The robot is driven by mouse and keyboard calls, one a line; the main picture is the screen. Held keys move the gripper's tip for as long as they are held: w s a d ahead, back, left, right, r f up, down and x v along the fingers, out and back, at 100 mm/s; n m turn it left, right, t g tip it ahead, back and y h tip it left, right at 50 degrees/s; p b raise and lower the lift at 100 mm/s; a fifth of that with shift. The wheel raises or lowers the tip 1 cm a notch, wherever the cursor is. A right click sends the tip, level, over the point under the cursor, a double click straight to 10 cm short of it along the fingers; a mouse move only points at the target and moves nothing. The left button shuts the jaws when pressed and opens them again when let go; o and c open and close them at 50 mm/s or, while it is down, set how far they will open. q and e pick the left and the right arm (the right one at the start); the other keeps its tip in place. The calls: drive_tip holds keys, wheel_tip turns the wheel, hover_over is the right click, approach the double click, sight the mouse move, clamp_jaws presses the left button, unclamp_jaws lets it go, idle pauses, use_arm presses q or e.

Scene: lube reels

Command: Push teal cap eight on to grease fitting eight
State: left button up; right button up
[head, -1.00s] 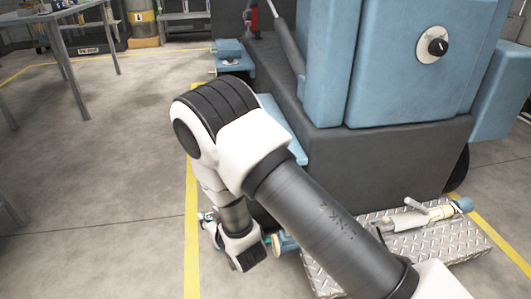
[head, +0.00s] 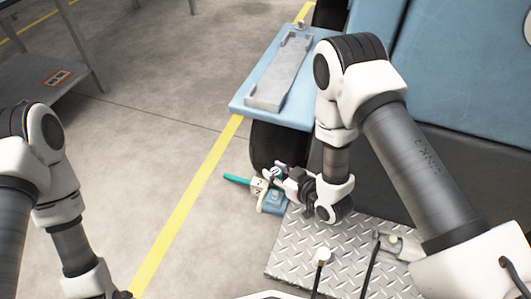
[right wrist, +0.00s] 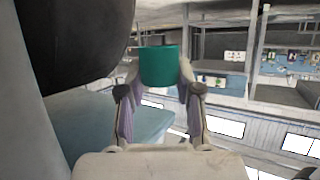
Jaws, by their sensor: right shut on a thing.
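In the right wrist view, a teal cap (right wrist: 158,66) sits between the fingertips of my right gripper (right wrist: 158,80), which is shut on it. In the head view my right gripper (head: 277,174) is low beside the machine, by a small blue block (head: 274,203) and a white numbered tag (head: 259,187). A teal rod-like piece (head: 237,179) sticks out left of the tag; I cannot tell whether it is the cap. I cannot make out grease fitting eight. My left arm is at the lower left, its fingertips outside the picture.
A dark wheel (head: 276,145) is behind my right gripper. A blue ledge (head: 248,100) holds a grey tray (head: 281,75). A diamond-plate step (head: 300,238) lies right of the block, with a tool (head: 395,245) on it.

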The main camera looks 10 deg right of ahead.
sight(276, 193)
drive_tip(key=shift+r, duration=0.1)
drive_tip(key=shift+s+r, duration=0.15)
drive_tip(key=shift+s, duration=0.1)
drive_tip(key=shift+f+b, duration=1.6)
drive_tip(key=shift+f, duration=1.35)
drive_tip(key=shift+f+b, duration=0.9)
drive_tip(key=shift+f, duration=0.95)
drive_tip(key=o, duration=0.9)
